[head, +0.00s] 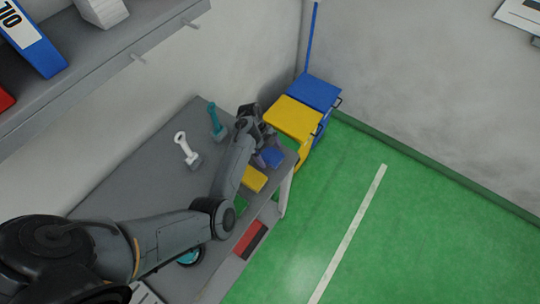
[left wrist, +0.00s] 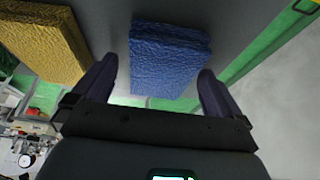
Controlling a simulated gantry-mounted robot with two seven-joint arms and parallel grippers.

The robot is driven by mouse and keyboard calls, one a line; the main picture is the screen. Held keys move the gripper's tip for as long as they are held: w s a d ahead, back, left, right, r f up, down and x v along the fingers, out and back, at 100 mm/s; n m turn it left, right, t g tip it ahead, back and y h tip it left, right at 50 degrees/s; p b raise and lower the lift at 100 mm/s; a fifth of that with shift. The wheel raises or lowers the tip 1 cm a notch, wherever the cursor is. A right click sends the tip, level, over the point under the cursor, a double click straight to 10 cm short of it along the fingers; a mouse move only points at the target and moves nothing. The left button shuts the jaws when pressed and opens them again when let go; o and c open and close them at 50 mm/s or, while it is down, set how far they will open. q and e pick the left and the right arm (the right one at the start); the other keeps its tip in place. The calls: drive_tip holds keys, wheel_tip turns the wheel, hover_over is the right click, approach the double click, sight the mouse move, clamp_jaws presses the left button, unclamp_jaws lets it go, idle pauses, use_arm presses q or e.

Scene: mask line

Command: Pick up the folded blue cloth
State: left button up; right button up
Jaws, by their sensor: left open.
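The folded blue cloth (head: 272,156) lies near the right end of the grey table, partly behind my left gripper in the head view. In the left wrist view the blue cloth (left wrist: 168,58) is a thick, textured block between the two fingers. My left gripper (head: 260,150) is open, with one finger on each side of the cloth (left wrist: 157,75). A gap shows between the cloth and the left finger; whether the right finger touches it I cannot tell. My right gripper is not in view.
A folded yellow cloth (head: 254,179) lies beside the blue one, with a green cloth (head: 240,205) farther along. A teal brush (head: 216,121) and a white brush (head: 186,150) stand on the table (head: 135,185). Yellow and blue bins (head: 292,118) stand past the table's end.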

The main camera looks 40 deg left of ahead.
sight(273, 156)
use_arm(q)
drive_tip(key=c, duration=1)
drive_tip(key=shift+r, duration=0.6)
wheel_tip(273, 156, up, 3)
drive_tip(key=shift+f, duration=0.1)
drive_tip(key=d+r, duration=0.2)
drive_tip(key=d, duration=0.2)
drive_tip(key=w+d+r, duration=0.1)
drive_tip(key=d+r, duration=0.1)
drive_tip(key=d, duration=0.1)
drive_tip(key=d+r, duration=0.3)
drive_tip(key=d, duration=0.1)
drive_tip(key=shift+w+d, duration=0.3)
drive_tip(key=shift+w, duration=0.05)
drive_tip(key=shift+c, duration=0.7)
